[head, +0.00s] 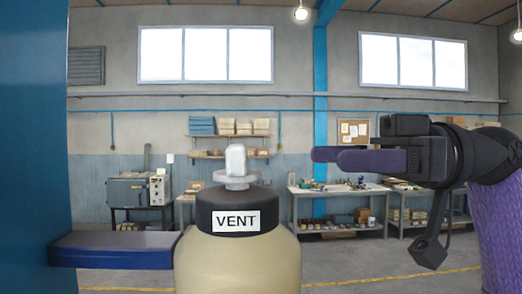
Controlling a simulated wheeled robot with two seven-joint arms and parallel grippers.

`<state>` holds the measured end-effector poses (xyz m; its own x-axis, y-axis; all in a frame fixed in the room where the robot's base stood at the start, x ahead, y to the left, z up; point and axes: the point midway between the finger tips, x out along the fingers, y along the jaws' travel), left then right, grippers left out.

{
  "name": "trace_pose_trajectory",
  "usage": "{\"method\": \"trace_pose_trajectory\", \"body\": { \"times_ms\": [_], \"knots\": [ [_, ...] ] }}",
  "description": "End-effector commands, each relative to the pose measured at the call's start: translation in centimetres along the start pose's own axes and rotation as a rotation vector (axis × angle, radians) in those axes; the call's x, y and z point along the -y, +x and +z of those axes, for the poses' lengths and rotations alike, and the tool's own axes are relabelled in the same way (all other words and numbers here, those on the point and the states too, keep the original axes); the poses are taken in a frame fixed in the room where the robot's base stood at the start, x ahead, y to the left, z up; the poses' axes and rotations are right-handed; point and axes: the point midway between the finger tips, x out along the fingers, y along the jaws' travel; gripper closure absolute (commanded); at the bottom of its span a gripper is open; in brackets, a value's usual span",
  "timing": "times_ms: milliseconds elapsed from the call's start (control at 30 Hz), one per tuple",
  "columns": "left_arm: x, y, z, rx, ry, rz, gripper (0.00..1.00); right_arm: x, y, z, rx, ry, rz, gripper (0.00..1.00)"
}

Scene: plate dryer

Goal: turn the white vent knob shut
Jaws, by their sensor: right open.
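The white vent knob (236,160) stands upright on a pale round disc (236,181), on top of a black cap with a white VENT label (236,221). The cap sits on a rounded cream vessel (238,265) at the bottom centre. My right gripper (325,157) comes in from the right with its purple fingers pointing left, at about the knob's height. It is open and empty, with a clear gap between its fingertips and the knob. My left gripper is not in view.
A blue post (32,140) fills the left edge, with a dark blue shelf (115,250) jutting from it towards the vessel. Benches, an oven (130,191) and shelves stand far behind along the wall. The space between knob and right gripper is free.

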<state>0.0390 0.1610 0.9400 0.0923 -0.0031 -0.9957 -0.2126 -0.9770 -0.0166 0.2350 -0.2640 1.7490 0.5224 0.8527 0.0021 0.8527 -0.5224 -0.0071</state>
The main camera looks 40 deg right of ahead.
Motion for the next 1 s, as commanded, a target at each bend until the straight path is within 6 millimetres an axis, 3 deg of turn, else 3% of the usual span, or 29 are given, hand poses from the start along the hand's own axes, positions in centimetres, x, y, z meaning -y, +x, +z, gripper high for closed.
{"method": "trace_pose_trajectory", "body": {
  "times_ms": [133,300,500,800,833,1000],
  "knots": [
    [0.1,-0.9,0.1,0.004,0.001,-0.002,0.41,0.0,1.7,-0.3,0.003,0.0,0.0,0.0],
    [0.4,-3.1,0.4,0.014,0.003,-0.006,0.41,0.0,5.9,-0.6,0.005,0.003,-0.001,0.0],
    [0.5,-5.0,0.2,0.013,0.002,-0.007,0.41,0.0,9.2,-0.5,0.001,0.002,0.001,0.0],
    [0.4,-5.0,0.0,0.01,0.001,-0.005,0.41,-0.1,9.9,0.0,-0.001,0.002,0.002,0.0],
    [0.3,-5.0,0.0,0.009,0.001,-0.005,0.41,-0.1,9.9,0.0,-0.001,0.002,0.002,0.02],
    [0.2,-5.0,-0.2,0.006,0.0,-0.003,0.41,-0.1,9.9,0.0,-0.001,0.002,0.002,0.38]
  ]
}}
